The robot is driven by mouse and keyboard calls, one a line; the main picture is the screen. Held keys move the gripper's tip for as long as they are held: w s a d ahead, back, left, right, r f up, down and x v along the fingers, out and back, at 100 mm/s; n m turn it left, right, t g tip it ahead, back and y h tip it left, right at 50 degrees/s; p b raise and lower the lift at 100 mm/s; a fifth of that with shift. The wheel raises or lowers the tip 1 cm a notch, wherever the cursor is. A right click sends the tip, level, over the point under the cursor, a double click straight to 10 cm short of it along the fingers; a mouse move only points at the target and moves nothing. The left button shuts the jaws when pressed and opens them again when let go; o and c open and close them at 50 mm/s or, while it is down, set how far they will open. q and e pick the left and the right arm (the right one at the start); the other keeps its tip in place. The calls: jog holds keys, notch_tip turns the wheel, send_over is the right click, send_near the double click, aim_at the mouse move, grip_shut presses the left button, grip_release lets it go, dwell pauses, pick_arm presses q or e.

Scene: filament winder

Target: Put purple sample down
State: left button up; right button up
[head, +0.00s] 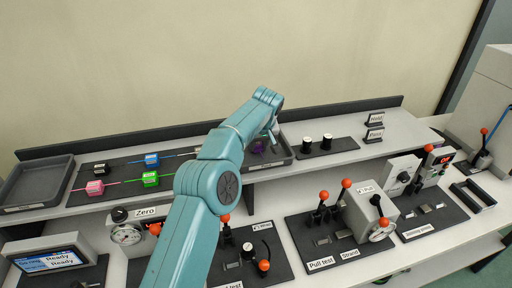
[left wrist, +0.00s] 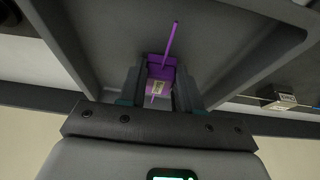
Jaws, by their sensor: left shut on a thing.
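The purple sample (left wrist: 160,72) is a small purple block with a pale label and a thin purple strand. It sits between the two fingers of my left gripper (left wrist: 158,88), which is shut on it. In the head view a bit of the purple sample (head: 258,147) shows beside my left gripper (head: 266,142), at the grey tray (head: 284,159) on the raised shelf. The tray walls surround the gripper in the left wrist view. My arm hides part of the tray, and I cannot tell whether the sample touches its floor. My right gripper is not in view.
A dark mat left of the tray holds pink (head: 95,187), green (head: 150,179), blue (head: 152,160) and black (head: 101,169) samples. An empty-looking tray (head: 38,184) stands far left. Two black cylinders (head: 326,141) stand right. Orange-knobbed test stations (head: 368,212) fill the lower bench.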

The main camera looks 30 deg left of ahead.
pick_arm(q)
jog(key=shift+s+d+r, duration=0.25)
jog(key=shift+d+r, duration=0.15)
jog(key=shift+d, duration=0.05)
jog(key=shift+w+a+f, duration=0.3)
jog(key=shift+f, duration=0.3)
jog(key=o, duration=1.1)
jog(key=shift+c, duration=0.2)
jog(key=shift+s+d+r, duration=0.2)
jog(key=shift+r, duration=0.1)
jog(key=shift+w+a+r, duration=0.1)
jog(key=shift+w+r, duration=0.05)
jog(key=shift+r, duration=0.2)
jog(key=v, duration=1.1)
jog(key=shift+r, duration=0.15)
jog(key=shift+s+d, duration=0.2)
jog(key=shift+s, duration=0.2)
